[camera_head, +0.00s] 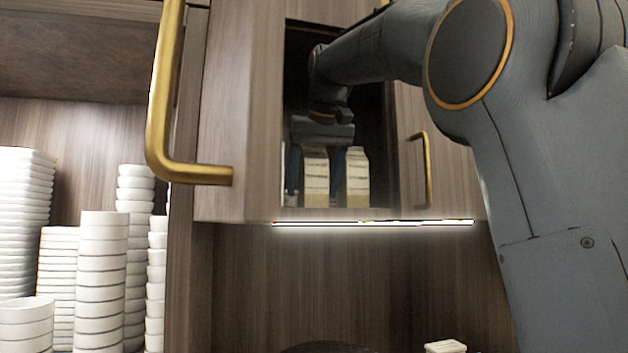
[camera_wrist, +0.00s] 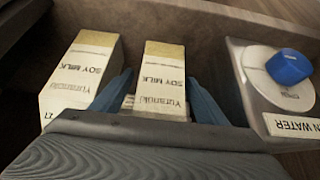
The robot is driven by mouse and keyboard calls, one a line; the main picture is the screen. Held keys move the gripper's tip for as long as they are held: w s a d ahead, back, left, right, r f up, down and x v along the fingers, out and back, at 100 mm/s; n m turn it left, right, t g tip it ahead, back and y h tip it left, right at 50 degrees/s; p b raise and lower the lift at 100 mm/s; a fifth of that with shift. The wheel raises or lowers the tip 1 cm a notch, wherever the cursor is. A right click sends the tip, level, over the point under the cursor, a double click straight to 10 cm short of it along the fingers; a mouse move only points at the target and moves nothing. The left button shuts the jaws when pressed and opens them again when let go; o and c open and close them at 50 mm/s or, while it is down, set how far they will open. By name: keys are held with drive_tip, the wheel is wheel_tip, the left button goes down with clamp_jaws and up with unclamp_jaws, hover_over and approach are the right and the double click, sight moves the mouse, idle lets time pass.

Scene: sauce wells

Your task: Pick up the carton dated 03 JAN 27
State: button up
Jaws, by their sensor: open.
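Two cream soy milk cartons stand side by side inside the open cabinet. One carton (camera_head: 316,180) is between the fingers of my gripper (camera_head: 315,188); the other carton (camera_head: 357,180) is just to its right. In the wrist view the first carton (camera_wrist: 164,75) lies between the two blue fingers of my gripper (camera_wrist: 160,82), with a gap seen at its upper right side. The second carton (camera_wrist: 82,78) is outside the left finger, close to it. Its lower edge shows an upside-down "27"; the rest of its date is hidden. No date is readable on the first carton.
In the wrist view a container with a blue cap (camera_wrist: 289,67) and a label ending "N WATER" stands right of my gripper. Cabinet walls enclose the space. A brass door handle (camera_head: 160,110) and stacks of white bowls (camera_head: 102,275) are at left.

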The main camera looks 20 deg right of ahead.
drive_tip(key=c, duration=1.7)
drive_tip(key=shift+r, duration=0.15)
